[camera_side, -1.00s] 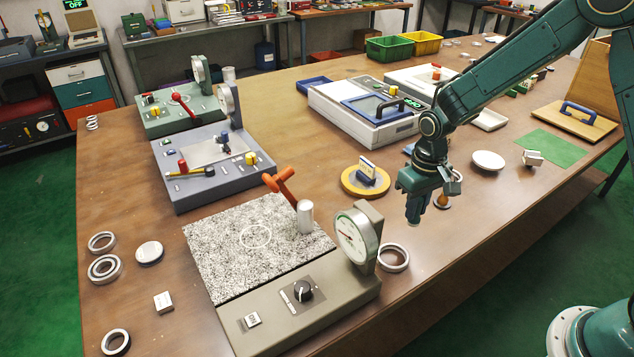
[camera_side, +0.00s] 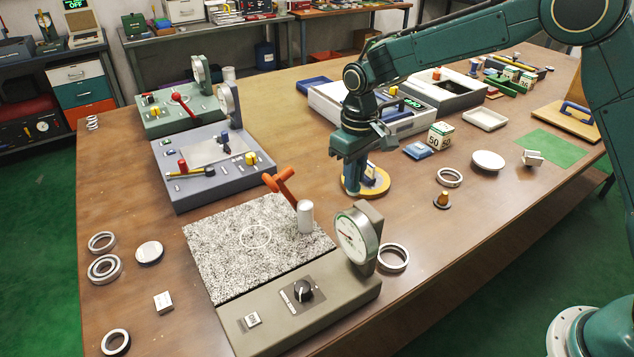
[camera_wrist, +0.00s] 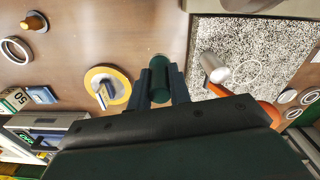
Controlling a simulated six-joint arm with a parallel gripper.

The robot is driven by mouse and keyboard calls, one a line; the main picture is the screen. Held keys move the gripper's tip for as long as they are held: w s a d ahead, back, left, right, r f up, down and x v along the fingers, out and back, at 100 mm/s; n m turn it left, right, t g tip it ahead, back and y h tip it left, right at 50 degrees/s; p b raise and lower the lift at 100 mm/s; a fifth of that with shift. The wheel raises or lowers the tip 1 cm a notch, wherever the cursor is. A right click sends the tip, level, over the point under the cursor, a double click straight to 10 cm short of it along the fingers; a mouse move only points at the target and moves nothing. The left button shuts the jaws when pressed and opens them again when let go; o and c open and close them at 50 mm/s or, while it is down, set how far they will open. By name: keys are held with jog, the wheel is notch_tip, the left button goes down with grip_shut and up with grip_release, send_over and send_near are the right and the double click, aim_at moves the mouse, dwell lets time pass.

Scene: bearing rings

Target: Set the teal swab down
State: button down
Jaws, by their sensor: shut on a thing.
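The teal swab (camera_wrist: 158,78) is a dark green-teal cylinder between the two fingers of my gripper (camera_wrist: 160,92) in the wrist view. My gripper is shut on it. In the side view my gripper (camera_side: 353,184) points down just left of the round yellow disc and partly covers it. The swab cannot be told apart from the fingers there, and whether it touches the table is unclear. The yellow disc (camera_side: 378,187) has a grey centre with a blue and white block on it; the wrist view shows the disc (camera_wrist: 122,78) left of the swab.
The speckled plate (camera_side: 222,254) with a white cylinder (camera_side: 305,217) and an orange handle (camera_side: 284,185) lies to the left. A dial gauge (camera_side: 352,240) and a ring (camera_side: 393,257) are in front. A small brown-topped knob (camera_side: 442,200) stands right. Bare table lies between plate and disc.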

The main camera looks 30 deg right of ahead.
jog(key=w+a+r+n, duration=0.1)
jog(key=w+a+r, duration=0.1)
jog(key=a+r, duration=0.5)
jog(key=w+a+r+n, duration=0.1)
jog(key=a+r, duration=0.2)
jog(key=a, duration=0.9)
jog(key=s+a+f+m, duration=0.1)
jog(key=s+a+f, duration=0.4)
jog(key=a, duration=0.3)
jog(key=s+a+f, duration=0.4)
jog(key=a+f, duration=0.1)
jog(key=a, duration=0.3)
jog(key=s+a+f+m, duration=0.1)
jog(key=s+a+f, duration=0.4)
jog(key=a, duration=0.3)
jog(key=shift+w+d+f, duration=0.1)
jog(key=shift+d+f, duration=0.05)
jog(key=shift+f, duration=1.85)
jog(key=shift+w+d+f, duration=0.1)
jog(key=shift+f, duration=1.9)
jog(key=shift+f, duration=0.15)
jog(key=c, duration=1.3)
grip_release()
